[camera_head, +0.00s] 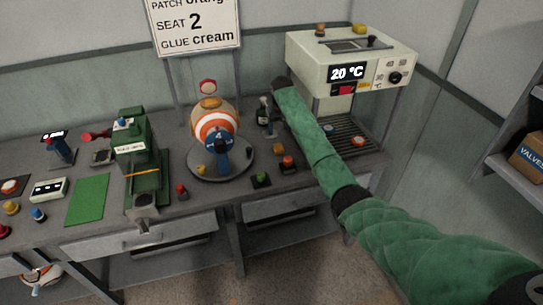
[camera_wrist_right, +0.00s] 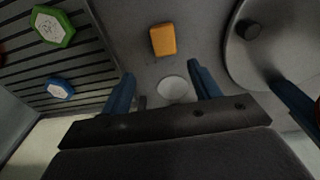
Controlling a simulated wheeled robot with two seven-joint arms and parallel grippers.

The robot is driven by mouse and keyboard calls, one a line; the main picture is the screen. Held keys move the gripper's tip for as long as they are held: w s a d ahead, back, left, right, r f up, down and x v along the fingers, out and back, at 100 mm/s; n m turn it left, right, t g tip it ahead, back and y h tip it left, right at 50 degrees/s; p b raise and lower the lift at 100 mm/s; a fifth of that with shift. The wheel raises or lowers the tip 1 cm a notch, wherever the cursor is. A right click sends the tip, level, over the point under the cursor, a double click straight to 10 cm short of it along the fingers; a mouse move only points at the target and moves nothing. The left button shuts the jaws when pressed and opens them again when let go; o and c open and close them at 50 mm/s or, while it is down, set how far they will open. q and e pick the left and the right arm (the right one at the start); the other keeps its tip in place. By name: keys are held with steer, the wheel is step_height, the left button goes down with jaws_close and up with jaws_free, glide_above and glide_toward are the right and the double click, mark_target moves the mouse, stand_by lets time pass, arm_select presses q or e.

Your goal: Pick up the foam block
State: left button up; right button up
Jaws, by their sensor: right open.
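A small orange block (camera_head: 278,149), which I take for the foam block, lies on the grey bench between the round turntable and the slatted grill of the white machine. It also shows in the right wrist view (camera_wrist_right: 163,40), flat on the bench, ahead of the blue fingertips and apart from them. My right gripper (camera_wrist_right: 163,82) is open, with nothing held between its fingers. In the head view it is small and partly hidden behind the green-sleeved arm. My left gripper is in neither view.
A pale round thing (camera_wrist_right: 173,90) shows between the fingers. The turntable (camera_head: 232,172) carries an orange-and-white ball (camera_head: 214,122). The white machine (camera_head: 355,60) stands behind the arm. Red-topped (camera_head: 288,162) and green-topped (camera_head: 261,180) pieces stand near the block. A green press (camera_head: 133,150) is left.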

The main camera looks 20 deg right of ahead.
mark_target(278, 146)
steer(key=shift+s+f, duration=0.3)
steer(key=shift+f, duration=0.05)
steer(key=shift+s+f+g, duration=0.15)
steer(key=shift+s+g, duration=0.15)
steer(key=shift+g, duration=0.1)
steer(key=shift+f+p, duration=0.55)
steer(key=shift+f, duration=0.65)
steer(key=f, duration=0.1)
steer(key=f+p, duration=0.2)
steer(key=f, duration=0.1)
steer(key=shift+w+a, duration=0.35)
steer(key=shift+a, duration=0.05)
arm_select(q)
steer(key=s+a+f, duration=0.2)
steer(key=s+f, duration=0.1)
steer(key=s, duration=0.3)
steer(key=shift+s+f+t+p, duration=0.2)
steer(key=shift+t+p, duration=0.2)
arm_select(e)
steer(key=shift+f, duration=0.7)
steer(key=c, duration=1.1)
